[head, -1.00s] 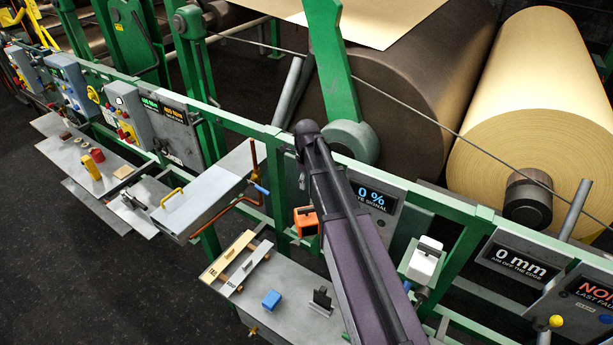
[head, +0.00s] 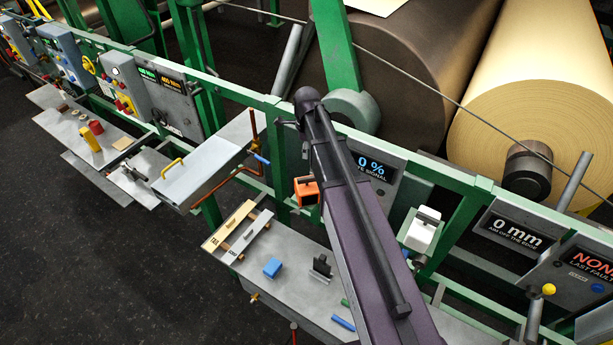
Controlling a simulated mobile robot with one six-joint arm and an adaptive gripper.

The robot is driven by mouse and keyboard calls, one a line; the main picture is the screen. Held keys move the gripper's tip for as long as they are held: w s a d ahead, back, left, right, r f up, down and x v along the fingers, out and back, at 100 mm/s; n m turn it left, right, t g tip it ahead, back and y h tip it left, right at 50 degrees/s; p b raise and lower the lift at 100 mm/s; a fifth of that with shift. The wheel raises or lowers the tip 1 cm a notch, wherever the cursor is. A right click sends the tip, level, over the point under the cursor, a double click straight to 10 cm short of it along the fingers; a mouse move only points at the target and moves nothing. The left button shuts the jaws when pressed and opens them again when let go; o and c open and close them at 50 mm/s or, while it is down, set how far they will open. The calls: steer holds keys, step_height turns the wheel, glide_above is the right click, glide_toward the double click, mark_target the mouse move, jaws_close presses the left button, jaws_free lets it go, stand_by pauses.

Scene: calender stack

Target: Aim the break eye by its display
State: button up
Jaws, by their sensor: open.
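A dark display (head: 372,168) reads 0 % with a signal label, partly covered by my arm. A second display (head: 514,232) reads 0 mm, aim off the edge. An orange box-shaped device (head: 306,191) sits on the green rail just left of my arm. I cannot tell which of these, if either, is the break eye. My purple-grey arm runs up from the bottom to a dark joint near the rail. My gripper does not show.
A long green rail (head: 265,104) fronts a dark roller (head: 405,70) and a tan paper roll (head: 540,95). Dark floor (head: 110,270) is open at lower left.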

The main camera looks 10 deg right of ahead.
mark_target(307, 178)
steer(key=n, duration=0.5)
steer(key=shift+f, duration=0.15)
stand_by(0.3)
step_height(307, 178, down, 14)
steer(key=b, duration=1.3)
steer(key=shift+r+b, duration=0.25)
steer(key=shift+b, duration=0.15)
jaws_close()
